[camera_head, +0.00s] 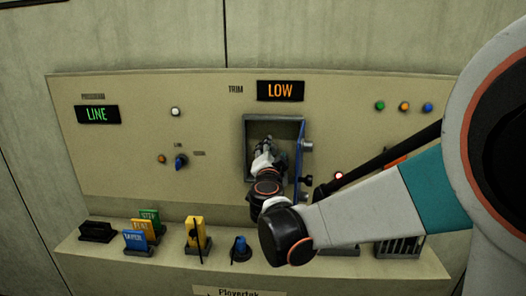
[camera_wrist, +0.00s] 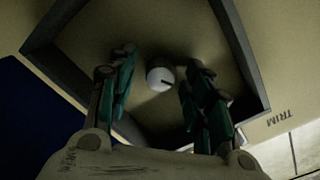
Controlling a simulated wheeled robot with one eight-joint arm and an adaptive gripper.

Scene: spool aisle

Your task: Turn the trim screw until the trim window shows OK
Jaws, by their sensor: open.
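The trim window (camera_head: 280,91) reads LOW in orange at the top of the panel. Below it is a square recess (camera_head: 247,140) with a dark frame, its blue door (camera_head: 299,158) open on the right. My gripper (camera_head: 264,146) reaches into the recess and hides the screw in the head view. In the wrist view the trim screw (camera_wrist: 160,77) is a pale round head with a dark slot mark. My gripper (camera_wrist: 155,88) is open, with one finger on each side of the screw and a gap to each.
A LINE display (camera_head: 98,114), a white button (camera_head: 175,112) and a blue knob (camera_head: 181,162) are on the panel's left. The ledge below holds colored tags (camera_head: 136,240), a yellow block (camera_head: 193,232) and a blue knob (camera_head: 240,248).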

